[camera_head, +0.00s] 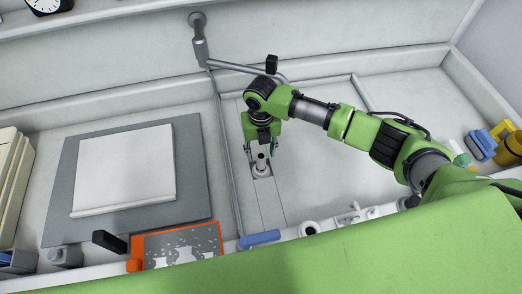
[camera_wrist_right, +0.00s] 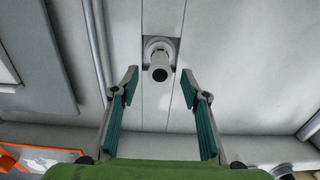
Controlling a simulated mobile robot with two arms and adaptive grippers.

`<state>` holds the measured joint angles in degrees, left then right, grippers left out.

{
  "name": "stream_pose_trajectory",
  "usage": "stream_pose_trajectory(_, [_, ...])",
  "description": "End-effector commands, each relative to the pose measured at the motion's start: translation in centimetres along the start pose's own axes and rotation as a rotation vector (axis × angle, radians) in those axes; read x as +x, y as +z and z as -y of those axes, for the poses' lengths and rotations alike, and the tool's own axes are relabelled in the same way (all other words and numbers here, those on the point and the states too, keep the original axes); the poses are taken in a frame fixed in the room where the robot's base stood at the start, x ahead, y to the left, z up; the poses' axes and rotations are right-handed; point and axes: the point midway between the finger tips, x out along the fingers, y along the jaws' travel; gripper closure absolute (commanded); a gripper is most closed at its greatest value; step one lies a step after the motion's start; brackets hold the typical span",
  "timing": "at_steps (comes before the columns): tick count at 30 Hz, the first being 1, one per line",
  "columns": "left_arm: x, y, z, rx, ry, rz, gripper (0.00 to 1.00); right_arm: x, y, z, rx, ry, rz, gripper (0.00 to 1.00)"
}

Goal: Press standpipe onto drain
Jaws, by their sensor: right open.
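The standpipe (camera_head: 261,162) is a short pale grey tube with a dark open top. It stands at the drain (camera_head: 263,173), a round fitting in a recess of the sink floor strip. The standpipe (camera_wrist_right: 158,63) also shows in the right wrist view, in front of the drain ring (camera_wrist_right: 165,42). How deep it sits in the drain cannot be told. My right gripper (camera_head: 262,149) is open above the standpipe, its fingers apart on either side and not closed on it. Both teal-padded fingers (camera_wrist_right: 160,78) show in the wrist view. My left gripper is not in view.
A grey faucet (camera_head: 201,45) with a long spout reaches over the sink behind my arm. A white board (camera_head: 124,170) on a grey mat (camera_head: 195,165) lies to the left. An orange-framed tray (camera_head: 182,245) and a blue item (camera_head: 260,238) lie near the front edge. The right basin is clear.

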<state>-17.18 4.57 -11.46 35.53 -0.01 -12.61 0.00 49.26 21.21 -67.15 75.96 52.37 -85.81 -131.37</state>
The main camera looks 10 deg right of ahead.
Motion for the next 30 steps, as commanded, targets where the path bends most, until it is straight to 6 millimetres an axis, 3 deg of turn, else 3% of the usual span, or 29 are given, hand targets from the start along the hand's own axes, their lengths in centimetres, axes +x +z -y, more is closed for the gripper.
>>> stream_pose_trajectory(30, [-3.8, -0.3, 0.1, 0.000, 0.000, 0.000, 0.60, -4.3, 0.0, 0.0, 0.000, 0.000, 0.000, 0.58])
